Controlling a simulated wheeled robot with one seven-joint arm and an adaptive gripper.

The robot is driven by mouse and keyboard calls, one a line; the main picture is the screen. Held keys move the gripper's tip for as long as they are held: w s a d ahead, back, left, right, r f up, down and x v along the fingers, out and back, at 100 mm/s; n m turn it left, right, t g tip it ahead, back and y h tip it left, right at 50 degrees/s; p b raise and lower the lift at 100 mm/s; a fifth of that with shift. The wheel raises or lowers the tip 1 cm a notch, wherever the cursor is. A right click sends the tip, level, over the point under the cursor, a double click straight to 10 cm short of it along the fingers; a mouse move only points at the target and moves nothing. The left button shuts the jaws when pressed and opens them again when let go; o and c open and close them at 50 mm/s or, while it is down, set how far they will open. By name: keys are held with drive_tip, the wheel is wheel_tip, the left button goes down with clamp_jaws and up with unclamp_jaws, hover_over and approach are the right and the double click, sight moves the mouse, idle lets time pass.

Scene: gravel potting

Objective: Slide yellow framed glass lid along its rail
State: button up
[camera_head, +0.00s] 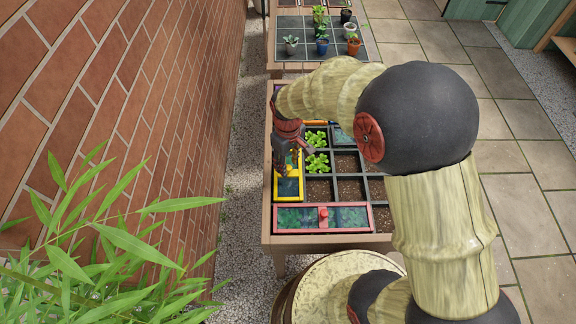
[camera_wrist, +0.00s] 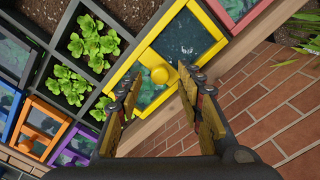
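The yellow framed glass lid (camera_head: 290,189) lies at the left edge of the planter grid in the head view, partly hidden by my gripper. In the wrist view the yellow lid (camera_wrist: 205,17) shows a bar across its dark glass with a round yellow knob (camera_wrist: 159,74) on it. My gripper (camera_head: 292,164) points down over the lid. In the wrist view its two fingers (camera_wrist: 160,86) are spread apart, with the knob showing in the gap between their tips. Contact with the knob cannot be made out.
A red framed lid (camera_head: 345,218) lies along the front edge of the grid. Orange (camera_wrist: 37,128) and purple (camera_wrist: 76,147) framed lids show in the wrist view. Green plants (camera_head: 317,163) grow in cells beside the yellow lid. A brick wall (camera_head: 120,90) stands to the left.

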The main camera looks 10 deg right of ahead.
drive_tip(key=shift+f, duration=0.55)
clamp_jaws()
idle(0.6)
